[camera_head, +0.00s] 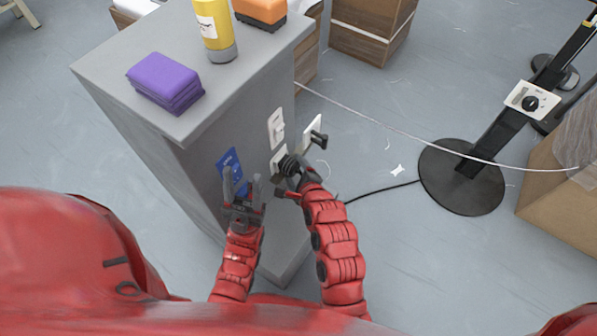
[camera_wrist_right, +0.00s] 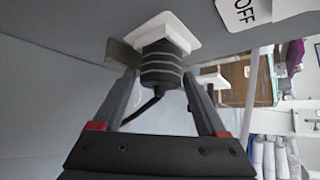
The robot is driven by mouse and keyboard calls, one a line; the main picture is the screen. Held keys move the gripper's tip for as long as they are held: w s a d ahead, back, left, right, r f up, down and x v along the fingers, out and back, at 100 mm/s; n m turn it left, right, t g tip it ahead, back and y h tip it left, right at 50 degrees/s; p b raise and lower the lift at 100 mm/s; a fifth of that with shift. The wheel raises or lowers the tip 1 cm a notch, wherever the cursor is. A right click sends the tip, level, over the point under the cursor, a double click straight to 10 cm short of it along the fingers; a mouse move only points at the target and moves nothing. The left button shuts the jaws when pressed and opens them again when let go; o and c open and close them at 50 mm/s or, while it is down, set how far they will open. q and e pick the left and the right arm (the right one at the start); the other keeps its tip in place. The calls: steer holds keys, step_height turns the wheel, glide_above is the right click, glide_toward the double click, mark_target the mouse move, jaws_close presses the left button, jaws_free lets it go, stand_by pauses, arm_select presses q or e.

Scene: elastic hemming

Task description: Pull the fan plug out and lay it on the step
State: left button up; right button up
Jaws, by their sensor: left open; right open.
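The fan plug (camera_wrist_right: 162,68) is dark and ribbed. In the right wrist view it sits in a white socket plate (camera_wrist_right: 172,30), with its black cord (camera_wrist_right: 143,110) hanging below. My right gripper (camera_wrist_right: 160,78) is open, with one finger on each side of the plug; I cannot tell whether they touch it. In the head view the plug (camera_head: 290,164) is on the grey cabinet's side face, with my right gripper (camera_head: 291,176) at it. My left gripper (camera_head: 242,190) is open and empty, in front of a blue sign (camera_head: 230,165). A low grey ledge (camera_head: 287,262), possibly the step, shows at the cabinet's foot.
A white switch (camera_head: 276,128) is above the socket. Another white plate with a black fitting (camera_head: 317,137) is beside it. The fan's round base (camera_head: 462,185) and a pale line (camera_head: 400,132) are at right.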

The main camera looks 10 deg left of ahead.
steer(key=shift+w+a+f, duration=0.25)
steer(key=shift+w+f, duration=0.05)
steer(key=shift+w, duration=0.05)
jaws_close()
stand_by(0.6)
